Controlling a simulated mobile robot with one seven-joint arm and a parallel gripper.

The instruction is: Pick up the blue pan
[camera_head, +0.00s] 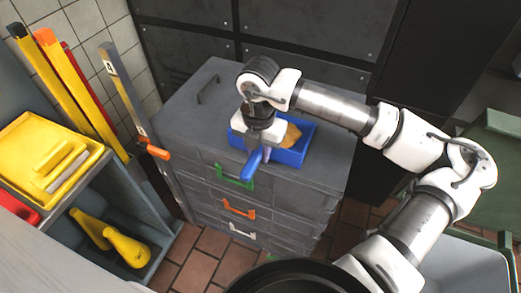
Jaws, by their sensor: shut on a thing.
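The blue pan (291,156) is a rectangular tray-like pan with a blue handle (251,164) pointing toward the front. It is on top of the grey drawer cabinet; whether it touches the top or is slightly raised, I cannot tell. A tan, bread-like piece (291,135) lies in it. My gripper (261,149) comes down from above over the pan's front left part and is shut on the pan near the handle. The fingertips and the exact contact are partly hidden, and my wrist covers the pan's left part.
The grey drawer cabinet (199,112) has green, orange and white drawer handles and a dark handle on its top. On the left stand upright yellow and red bars (55,80), a yellow tray (45,150) and a shelf with yellow bottles (125,246). Dark panels rise behind.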

